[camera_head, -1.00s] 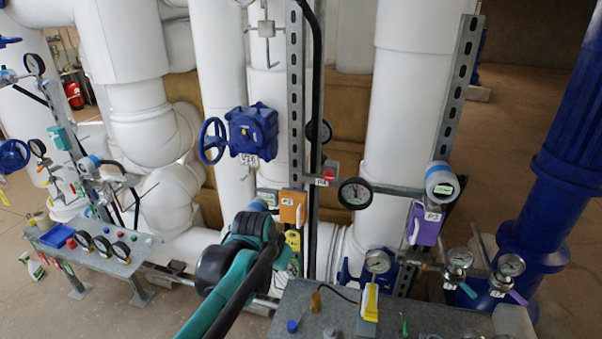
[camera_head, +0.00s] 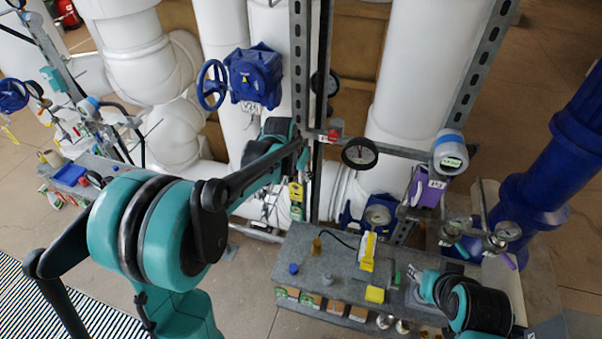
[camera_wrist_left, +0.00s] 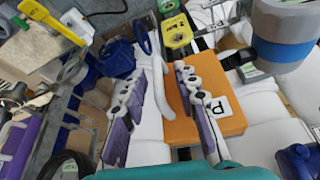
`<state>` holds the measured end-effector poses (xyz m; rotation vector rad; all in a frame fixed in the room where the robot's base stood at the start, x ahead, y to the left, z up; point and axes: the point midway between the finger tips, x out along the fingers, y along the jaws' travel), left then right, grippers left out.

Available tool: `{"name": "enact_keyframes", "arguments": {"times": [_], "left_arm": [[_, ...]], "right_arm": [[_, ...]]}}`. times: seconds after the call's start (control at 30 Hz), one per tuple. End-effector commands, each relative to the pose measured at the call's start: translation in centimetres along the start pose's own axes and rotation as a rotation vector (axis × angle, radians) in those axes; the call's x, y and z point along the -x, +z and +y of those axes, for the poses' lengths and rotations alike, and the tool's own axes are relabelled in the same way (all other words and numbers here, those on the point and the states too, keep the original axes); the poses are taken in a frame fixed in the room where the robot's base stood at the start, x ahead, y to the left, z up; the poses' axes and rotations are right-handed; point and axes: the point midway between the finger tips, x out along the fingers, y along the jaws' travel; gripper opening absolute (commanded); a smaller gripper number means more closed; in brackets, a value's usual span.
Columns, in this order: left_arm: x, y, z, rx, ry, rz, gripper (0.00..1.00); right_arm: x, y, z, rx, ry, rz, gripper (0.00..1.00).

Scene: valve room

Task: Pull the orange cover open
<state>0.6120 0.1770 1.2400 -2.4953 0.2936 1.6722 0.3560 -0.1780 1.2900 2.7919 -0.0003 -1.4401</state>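The orange cover (camera_wrist_left: 212,122), a box with a white letter label, shows in the left wrist view. In the head view my left arm and gripper hide it. My left gripper (camera_wrist_left: 160,72) is open, its two purple-grey fingers apart. The right-hand finger overlaps the cover's left part in the picture; I cannot tell whether it touches. In the head view the left gripper (camera_head: 303,155) is at the slotted metal post, partly hidden by its own arm. My right gripper (camera_head: 418,278) is low at the right, above the grey bench; its fingers are too small to read.
A yellow device (camera_wrist_left: 177,32) is close beyond the left fingers. A blue valve (camera_head: 253,75) is up left. The grey bench (camera_head: 325,265) carries small yellow and blue items.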

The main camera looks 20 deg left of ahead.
Motion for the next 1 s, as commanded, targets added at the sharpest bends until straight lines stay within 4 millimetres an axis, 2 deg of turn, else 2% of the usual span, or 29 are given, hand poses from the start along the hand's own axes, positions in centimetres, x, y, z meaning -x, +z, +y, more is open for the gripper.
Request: {"name": "enact_keyframes", "arguments": {"times": [0.33,0.43,0.47,1.0], "left_arm": [[-0.57,0.01,0.02,0.0,0.0,0.0,0.3],[-0.56,0.01,0.02,0.0,0.0,0.0,0.04],[-0.56,0.01,0.02,0.0,0.0,0.0,0.0],[-0.32,0.69,-0.4,-0.069,0.03,-0.001,0.0]], "right_arm": [[0.02,-0.01,0.0,0.0,0.0,0.0,0.4],[0.02,-0.01,0.0,0.0,0.0,0.0,0.4],[0.02,-0.01,0.0,0.0,0.0,0.0,0.4],[-0.32,0.23,0.0,0.0,0.0,0.0,0.4]]}}
